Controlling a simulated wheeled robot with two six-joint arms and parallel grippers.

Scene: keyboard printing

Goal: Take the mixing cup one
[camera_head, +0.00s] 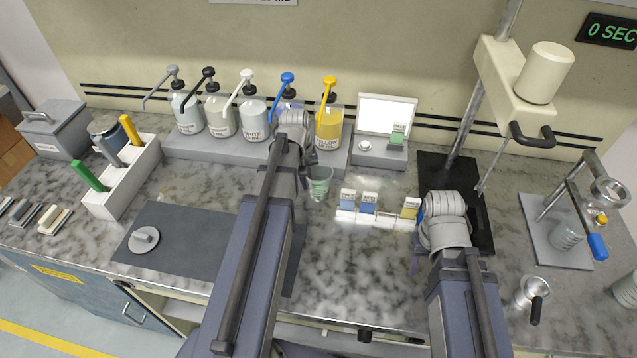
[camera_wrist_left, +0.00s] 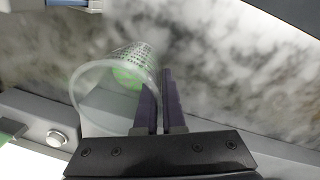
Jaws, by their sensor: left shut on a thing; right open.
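The mixing cup (camera_head: 319,184) is a clear, slightly green-tinted cup just right of my left wrist in the head view. In the left wrist view the cup (camera_wrist_left: 92,72) is tilted, with its round rim towards the camera and a green patch inside near its base. My left gripper (camera_wrist_left: 160,100) is shut on the cup's wall, its two dark purple fingers close together at the rim's right side. My left arm hides most of that gripper in the head view. My right gripper (camera_head: 416,262) is open over the counter at the right, largely hidden by its wrist.
Several pump bottles (camera_head: 254,122) stand on a grey shelf behind my left arm. A dark mat (camera_head: 180,240) lies at left, and a stand with another cup (camera_head: 567,234) is at right. The front middle counter is fairly clear.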

